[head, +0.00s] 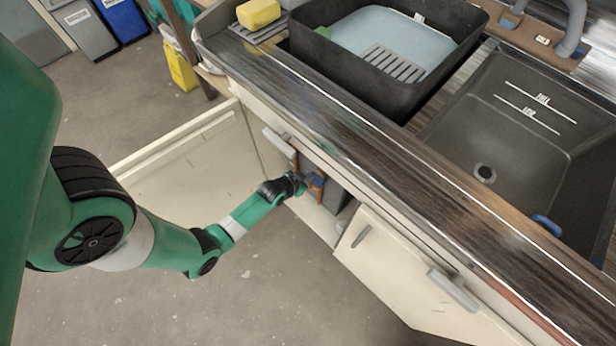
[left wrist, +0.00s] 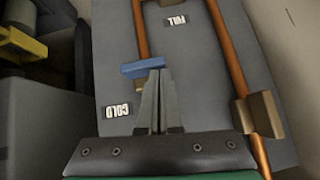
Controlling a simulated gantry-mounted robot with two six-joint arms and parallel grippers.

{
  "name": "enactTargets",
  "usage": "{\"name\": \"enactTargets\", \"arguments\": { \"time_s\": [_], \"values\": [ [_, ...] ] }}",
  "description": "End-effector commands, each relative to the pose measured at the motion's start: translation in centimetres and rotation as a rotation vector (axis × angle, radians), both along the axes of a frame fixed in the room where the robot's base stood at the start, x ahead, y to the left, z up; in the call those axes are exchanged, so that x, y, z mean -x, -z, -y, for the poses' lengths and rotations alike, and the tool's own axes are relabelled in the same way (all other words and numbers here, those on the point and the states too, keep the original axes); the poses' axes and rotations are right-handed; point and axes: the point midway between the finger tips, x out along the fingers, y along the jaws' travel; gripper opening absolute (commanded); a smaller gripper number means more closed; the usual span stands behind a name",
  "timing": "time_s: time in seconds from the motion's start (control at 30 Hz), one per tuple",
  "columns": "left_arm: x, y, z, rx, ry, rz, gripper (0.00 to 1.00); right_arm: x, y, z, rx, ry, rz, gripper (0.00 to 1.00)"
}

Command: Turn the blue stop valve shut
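The blue stop valve's handle (left wrist: 141,69) lies crosswise on a copper pipe, in the left wrist view. My left gripper (left wrist: 158,74) has its two fingers together, with the tips at the right end of the blue handle. I cannot tell whether they touch it. In the head view my left gripper (head: 301,182) reaches into the open cabinet under the counter, and the valve is mostly hidden there. My right gripper is not in view.
A second copper pipe (left wrist: 229,55) with a brass block (left wrist: 259,115) stands to the right. Labels read COLD (left wrist: 117,111) and FULL (left wrist: 176,20). Above are the counter edge (head: 370,150) and a dark sink (head: 530,150).

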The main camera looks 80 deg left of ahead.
Motion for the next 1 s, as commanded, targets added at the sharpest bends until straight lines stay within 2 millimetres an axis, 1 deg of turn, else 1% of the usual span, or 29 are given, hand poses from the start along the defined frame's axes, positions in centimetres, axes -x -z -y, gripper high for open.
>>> {"name": "enactTargets", "arguments": {
  "time_s": [0.03, 0.07, 0.23, 0.27, 0.3, 0.4, 0.5, 0.6, 0.7, 1.0],
  "values": [
    [0.5, -0.4, 0.3, 0.010, 0.001, -0.017, 0.00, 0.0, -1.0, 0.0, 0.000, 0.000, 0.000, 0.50],
    [0.4, -1.0, 0.4, 0.009, 0.002, -0.015, 0.00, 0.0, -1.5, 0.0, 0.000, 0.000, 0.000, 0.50],
    [0.0, -5.3, 0.5, -0.001, 0.009, 0.000, 0.00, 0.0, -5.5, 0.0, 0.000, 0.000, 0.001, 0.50],
    [0.9, -5.7, 0.9, 0.002, 0.008, -0.001, 0.00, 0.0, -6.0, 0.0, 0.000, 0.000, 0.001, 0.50],
    [1.6, -6.5, 1.4, 0.001, 0.007, -0.002, 0.00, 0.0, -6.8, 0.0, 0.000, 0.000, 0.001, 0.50],
    [3.2, -8.4, 2.3, -0.001, 0.008, 0.001, 0.00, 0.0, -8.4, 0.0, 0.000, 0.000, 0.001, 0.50],
    [4.5, -9.8, 3.0, -0.001, 0.007, 0.003, 0.00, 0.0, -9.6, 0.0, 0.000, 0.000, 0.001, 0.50],
    [5.4, -10.7, 3.5, -0.003, 0.007, 0.004, 0.00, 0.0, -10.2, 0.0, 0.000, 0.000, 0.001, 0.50],
    [5.9, -11.0, 3.8, -0.003, 0.008, 0.005, 0.00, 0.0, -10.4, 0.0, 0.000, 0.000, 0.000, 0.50],
    [5.9, -11.0, 3.8, -0.004, 0.008, 0.007, 0.00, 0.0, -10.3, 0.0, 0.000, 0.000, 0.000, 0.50]
  ]
}}
